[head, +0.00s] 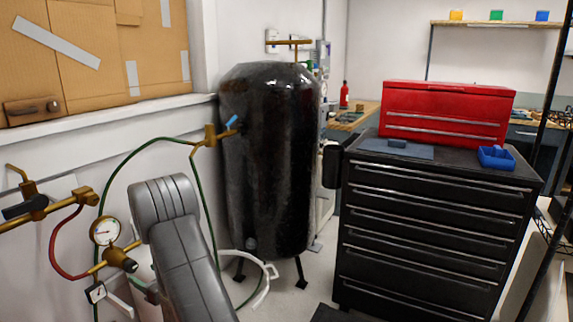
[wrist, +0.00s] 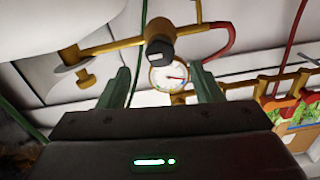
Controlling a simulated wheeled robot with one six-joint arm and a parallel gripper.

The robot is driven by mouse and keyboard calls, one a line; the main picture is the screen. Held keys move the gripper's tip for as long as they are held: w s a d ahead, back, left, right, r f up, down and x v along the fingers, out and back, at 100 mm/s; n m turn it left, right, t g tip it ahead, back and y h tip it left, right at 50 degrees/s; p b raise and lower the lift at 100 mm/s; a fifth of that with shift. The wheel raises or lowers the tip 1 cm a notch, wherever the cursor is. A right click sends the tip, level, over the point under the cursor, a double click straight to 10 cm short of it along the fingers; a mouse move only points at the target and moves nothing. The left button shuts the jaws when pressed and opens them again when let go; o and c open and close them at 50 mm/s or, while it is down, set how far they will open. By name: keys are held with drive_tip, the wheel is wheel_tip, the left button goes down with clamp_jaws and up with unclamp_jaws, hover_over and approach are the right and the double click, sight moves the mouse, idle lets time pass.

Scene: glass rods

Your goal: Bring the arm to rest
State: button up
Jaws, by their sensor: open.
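My gripper (wrist: 160,88) shows in the wrist view with its two greenish fingers apart and nothing between them. Beyond the fingers are a round white gauge (wrist: 170,76) and brass pipework (wrist: 115,44); I cannot tell how far they are from the fingertips. In the head view my grey arm (head: 181,245) rises from the bottom edge, left of centre.
Brass fittings, a gauge (head: 104,231) and hoses line the wall left of my arm. A black tank (head: 268,160) stands behind it. A black drawer cabinet (head: 430,225) with a red toolbox (head: 445,112) and a blue bin (head: 496,158) is at right.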

drive_tip(key=v, duration=0.7)
drive_tip(key=shift+s+d, duration=0.15)
drive_tip(key=shift+d, duration=0.15)
